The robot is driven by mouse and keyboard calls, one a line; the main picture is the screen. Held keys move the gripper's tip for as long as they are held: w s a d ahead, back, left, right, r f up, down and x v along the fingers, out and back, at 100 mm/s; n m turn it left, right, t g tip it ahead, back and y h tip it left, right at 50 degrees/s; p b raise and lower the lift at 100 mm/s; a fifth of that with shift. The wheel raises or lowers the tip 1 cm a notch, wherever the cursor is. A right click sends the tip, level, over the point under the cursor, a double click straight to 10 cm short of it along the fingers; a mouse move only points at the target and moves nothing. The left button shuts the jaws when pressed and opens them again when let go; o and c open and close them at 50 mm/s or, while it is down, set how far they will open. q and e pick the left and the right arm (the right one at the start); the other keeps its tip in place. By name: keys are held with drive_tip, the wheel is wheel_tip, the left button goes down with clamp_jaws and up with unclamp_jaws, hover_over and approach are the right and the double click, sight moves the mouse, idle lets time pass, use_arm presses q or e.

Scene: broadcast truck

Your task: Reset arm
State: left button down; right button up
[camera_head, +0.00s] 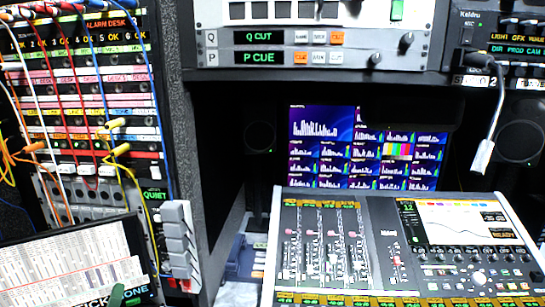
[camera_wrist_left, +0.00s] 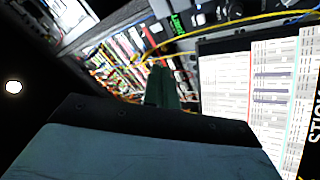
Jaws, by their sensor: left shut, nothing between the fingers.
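My left gripper (camera_head: 117,293) shows only as a small green fingertip at the bottom left of the head view, in front of a tablet-like panel (camera_head: 60,262) with a printed chart. In the left wrist view my left gripper (camera_wrist_left: 163,88) has its two green fingers together, shut and empty. The same chart panel (camera_wrist_left: 275,85) is to its right there, and the patch bay is beyond the fingertips. The rest of the left arm is outside the head view. My right gripper is not in view.
A patch bay (camera_head: 85,115) with colored cables stands at the left, beside grey stacked holders (camera_head: 180,245). A mixing console (camera_head: 385,215) fills the lower right, below a wall screen (camera_head: 330,150). A gooseneck lamp (camera_head: 482,157) hangs at the right.

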use_arm(q)
drive_tip(key=s+d+f+m+g+h, duration=0.25)
drive_tip(key=d+f+m+g, duration=0.35)
drive_tip(key=f+g, duration=0.35)
drive_tip(key=s+d+f+m+g+y, duration=0.1)
drive_tip(key=s+f+m+g, duration=0.1)
drive_tip(key=s+g, duration=0.35)
drive_tip(key=s+d+f+m+g, duration=0.1)
drive_tip(key=s+f+m+g, duration=0.15)
drive_tip(key=s, duration=0.55)
drive_tip(key=s+d+f+m+g+y, duration=0.1)
drive_tip(key=s+f+m+g, duration=0.15)
drive_tip(key=s, duration=0.35)
wheel_tip(320, 180, down, 24)
drive_tip(key=s+r+g, duration=0.1)
drive_tip(key=s+g, duration=0.1)
drive_tip(key=s+a+f, duration=0.3)
drive_tip(key=s+f, duration=1.3)
drive_tip(key=shift+s+a+g, duration=0.2)
drive_tip(key=shift+s+g, duration=0.1)
drive_tip(key=shift+g, duration=0.1)
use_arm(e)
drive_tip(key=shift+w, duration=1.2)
